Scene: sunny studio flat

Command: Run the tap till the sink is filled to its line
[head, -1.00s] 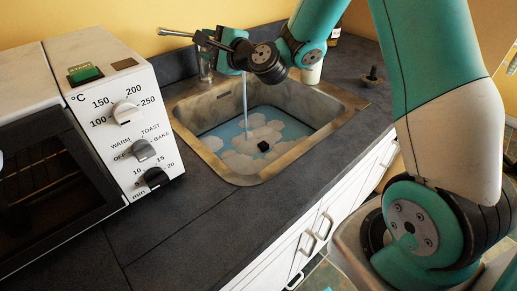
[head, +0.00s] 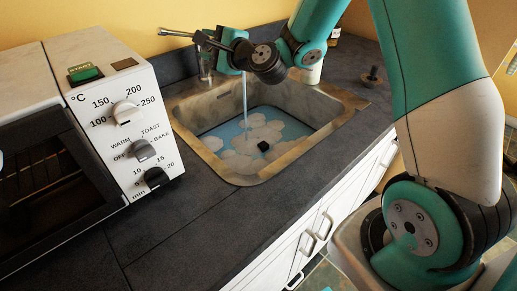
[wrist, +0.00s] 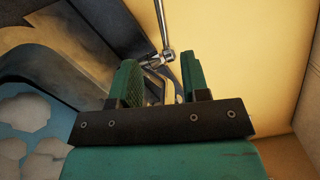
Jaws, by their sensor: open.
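The sink (head: 205,148) is set in the dark worktop, with bluish water (head: 292,127) and pale foam patches in its basin. A thin stream (head: 244,98) falls into it, so the tap is running. A dark line runs round the basin just above the water; I cannot tell the exact gap. The tap's metal lever (head: 175,32) points left at the back, and it also shows in the wrist view (wrist: 167,52). My gripper and wrist hide much of the tap.
A white oven (head: 130,90) with knobs and a green button stands left of the sink. A dark plug-like object (head: 373,76) stands on the worktop at right. The front worktop is clear.

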